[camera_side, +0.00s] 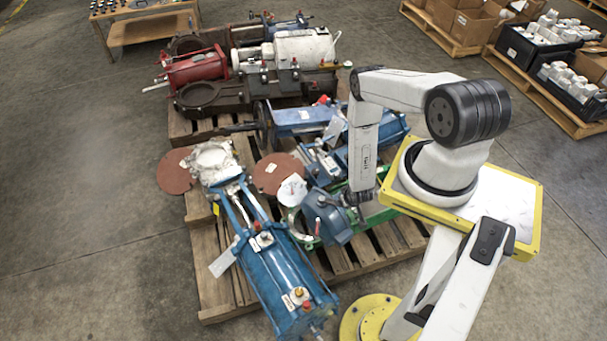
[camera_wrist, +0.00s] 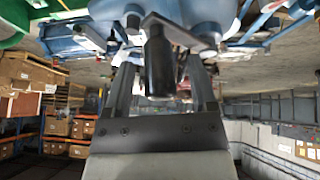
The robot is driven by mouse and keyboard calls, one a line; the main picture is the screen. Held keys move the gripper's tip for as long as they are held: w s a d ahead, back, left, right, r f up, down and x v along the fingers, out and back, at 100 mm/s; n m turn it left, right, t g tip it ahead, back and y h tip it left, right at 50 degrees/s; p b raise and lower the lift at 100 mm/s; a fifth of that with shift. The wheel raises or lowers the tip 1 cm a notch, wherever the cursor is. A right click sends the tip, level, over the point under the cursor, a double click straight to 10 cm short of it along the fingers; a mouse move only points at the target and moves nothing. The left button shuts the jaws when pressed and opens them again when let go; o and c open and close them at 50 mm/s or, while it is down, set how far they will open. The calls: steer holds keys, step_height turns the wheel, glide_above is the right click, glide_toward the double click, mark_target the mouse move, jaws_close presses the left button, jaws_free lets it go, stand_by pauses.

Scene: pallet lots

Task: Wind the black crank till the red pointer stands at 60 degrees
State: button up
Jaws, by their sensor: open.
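In the wrist view, a black, upright cylindrical handle (camera_wrist: 159,62), which looks like the crank's grip, stands between the two fingers of my gripper (camera_wrist: 163,75). The fingers are apart, with a gap showing on the handle's sides; I cannot tell whether either touches it. In the side view, my gripper (camera_side: 362,207) is low beside a blue round housing (camera_side: 327,217) on the pallet, and the crank is mostly hidden there. A small red mark (camera_side: 318,222) on that housing may be the pointer. A pale disc (camera_side: 291,190) lies just behind it. The pointer's angle is too small to read.
Blue cylinders (camera_side: 275,270) and other machine parts crowd the wooden pallet (camera_side: 213,285) around the housing. Brown discs (camera_side: 175,172) lie to the left. A red machine part (camera_side: 195,68) is at the back. The floor at left is clear.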

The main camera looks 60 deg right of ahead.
steer(key=v, duration=0.7)
stand_by(0.4)
steer(key=shift+w, duration=0.1)
steer(key=w+a+r+n+y, duration=0.1)
steer(key=w+a+r+n, duration=0.1)
steer(key=w+r, duration=0.8)
steer(key=w+a+r+n+y, duration=0.15)
steer(key=w+r, duration=0.45)
steer(key=r, duration=0.8)
steer(key=s+a+r+n+y, duration=0.1)
steer(key=s+a+r, duration=0.2)
steer(key=a+r, duration=0.5)
steer(key=s+a+r+n+g+y, duration=0.1)
steer(key=s+a+r, duration=0.3)
steer(key=a+r, duration=0.4)
step_height(320, 180, up, 5)
steer(key=shift+f+n+g, duration=0.15)
steer(key=shift+n+g, duration=0.15)
steer(key=shift+n, duration=0.25)
